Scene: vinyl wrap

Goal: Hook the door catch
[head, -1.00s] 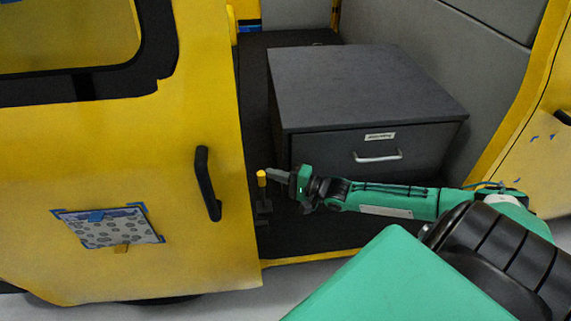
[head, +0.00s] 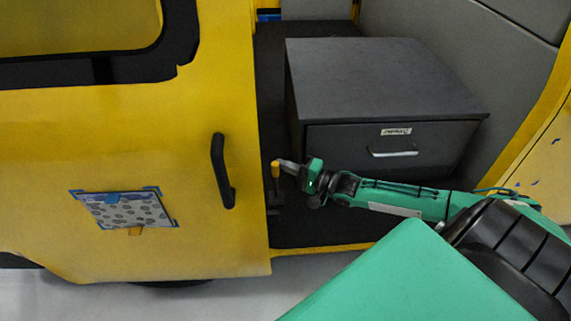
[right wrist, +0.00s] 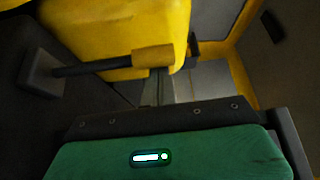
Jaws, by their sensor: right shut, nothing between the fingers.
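The door catch is a dark rod with a yellow sleeve (head: 275,171) at its top. It stands at the doorway edge, just right of the yellow door (head: 170,235) with its black handle (head: 222,170). In the right wrist view the yellow sleeve (right wrist: 151,58) crosses just beyond my fingertips, and its rod runs left to a dark base (right wrist: 40,72). My right gripper (head: 284,163) is shut and empty, its tip at the sleeve's right side in the head view. I cannot tell whether they touch. My left gripper is not in view.
A grey drawer cabinet (head: 380,85) with a metal handle stands inside the vehicle, behind my right forearm. A patterned sheet (head: 128,209) is taped to the door. Dark floor (head: 300,230) lies open around the catch.

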